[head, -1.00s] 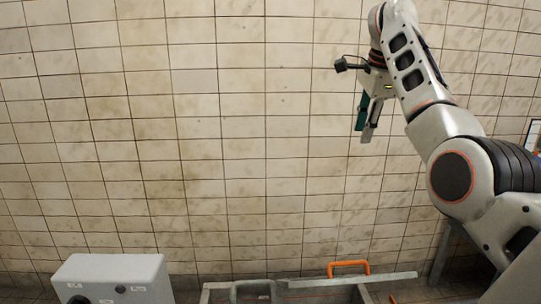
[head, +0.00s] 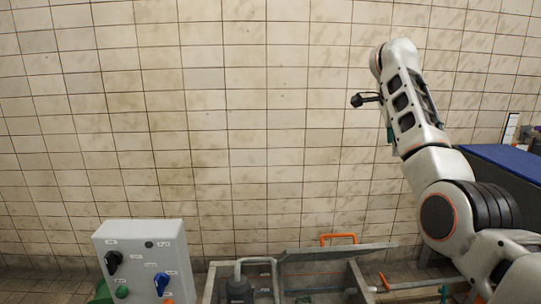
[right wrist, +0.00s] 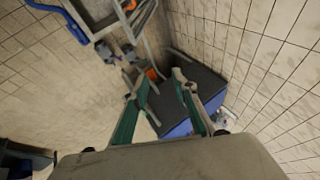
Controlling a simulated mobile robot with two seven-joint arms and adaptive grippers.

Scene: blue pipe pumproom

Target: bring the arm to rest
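My right arm comes in from the right in the head view, with its forearm raised in front of the tiled wall. My right gripper (head: 390,134) is mostly hidden behind the forearm there; only a bit of a teal finger shows. In the right wrist view the two teal fingers of my right gripper (right wrist: 158,84) stand apart with nothing held between them. My left gripper and left arm are in neither view.
A grey control box (head: 140,240) with knobs stands at lower left. A grey metal trough (head: 330,252) with an orange handle (head: 338,238) lies low in the middle. A blue-topped table (head: 505,160) is at right. The wall area left of my arm is clear.

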